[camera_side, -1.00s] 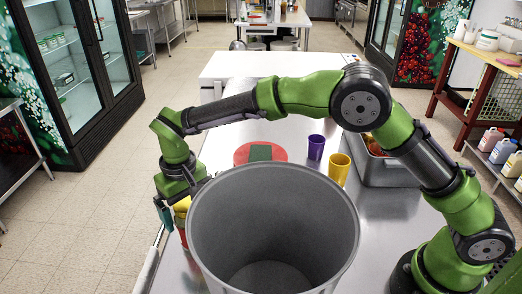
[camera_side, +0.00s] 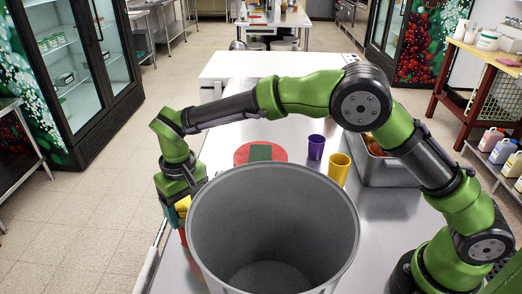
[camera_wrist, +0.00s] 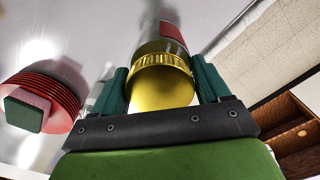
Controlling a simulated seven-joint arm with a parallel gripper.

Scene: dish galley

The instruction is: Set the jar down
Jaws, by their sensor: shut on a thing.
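The jar has a gold ribbed lid (camera_wrist: 162,78), which is between the two teal fingers of my gripper (camera_wrist: 163,88) in the wrist view. Part of its clear and red body (camera_wrist: 172,35) shows beyond the lid. In the side view my gripper (camera_side: 180,208) is at the left edge of the steel table (camera_side: 235,140), shut on the jar. The yellow lid (camera_side: 183,206) and a strip of red show there. The large grey bin hides most of the jar, and I cannot tell whether its base touches the table.
A large grey bin (camera_side: 215,240) stands close to the right of my gripper. A red round thing with a green block (camera_side: 260,153) lies behind it, also in the wrist view (camera_wrist: 48,92). A purple cup (camera_side: 316,147), a yellow cup (camera_side: 339,168) and a steel pan (camera_side: 383,173) stand further right.

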